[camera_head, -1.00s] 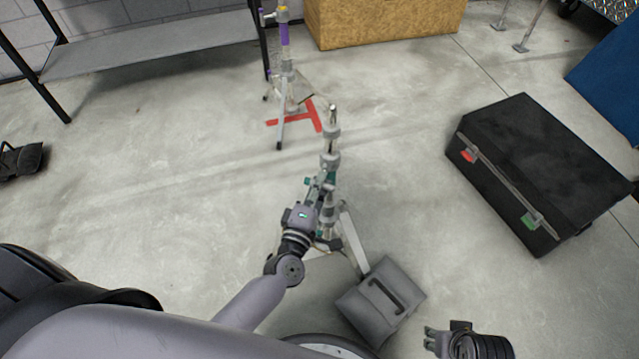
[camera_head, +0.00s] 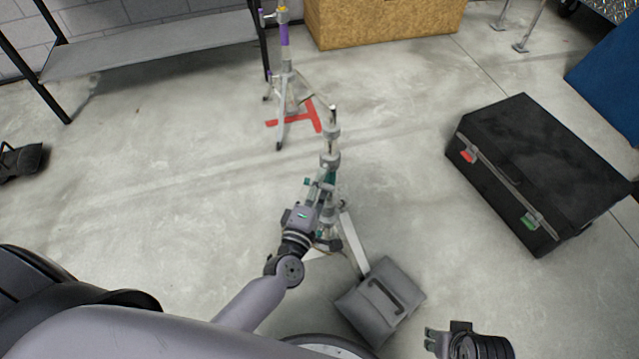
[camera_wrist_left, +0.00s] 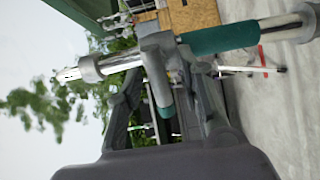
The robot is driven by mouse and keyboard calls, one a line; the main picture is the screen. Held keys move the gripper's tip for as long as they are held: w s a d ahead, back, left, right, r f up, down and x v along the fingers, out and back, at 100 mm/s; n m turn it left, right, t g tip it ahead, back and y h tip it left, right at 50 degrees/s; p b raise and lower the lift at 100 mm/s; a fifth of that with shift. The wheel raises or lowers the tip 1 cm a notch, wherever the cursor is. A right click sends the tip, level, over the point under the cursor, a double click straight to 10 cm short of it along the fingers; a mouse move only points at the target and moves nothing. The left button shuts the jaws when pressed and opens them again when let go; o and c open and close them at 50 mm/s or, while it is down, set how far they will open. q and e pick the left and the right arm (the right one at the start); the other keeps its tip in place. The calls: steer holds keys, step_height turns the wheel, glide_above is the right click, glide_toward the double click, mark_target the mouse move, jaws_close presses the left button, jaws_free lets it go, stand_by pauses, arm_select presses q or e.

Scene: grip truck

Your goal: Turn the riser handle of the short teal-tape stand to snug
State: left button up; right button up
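The short teal-tape stand (camera_head: 331,160) stands upright on the floor in the middle of the head view. My left gripper (camera_head: 318,195) is at its column from the lower left. In the left wrist view, a bright metal tube with a teal band (camera_wrist_left: 220,39) crosses the top. A grey riser handle with a teal grip (camera_wrist_left: 165,105) points down from a collar on it. My left gripper's fingers (camera_wrist_left: 162,85) lie on either side of this handle; contact at the fingertips is unclear. My right gripper (camera_head: 430,340) is empty at the bottom right, its fingers apart.
A grey case (camera_head: 380,300) lies by the stand's legs. A black case (camera_head: 540,170) is to the right. A purple-tape stand (camera_head: 285,75) on red floor tape (camera_head: 310,115) stands behind. A shelf (camera_head: 150,45) and wooden box (camera_head: 385,20) are at the back.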

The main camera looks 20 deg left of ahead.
arm_select(q)
steer(key=shift+s, duration=0.15)
steer(key=s, duration=1.1)
steer(key=shift+s, duration=0.4)
steer(key=shift+a, duration=0.1)
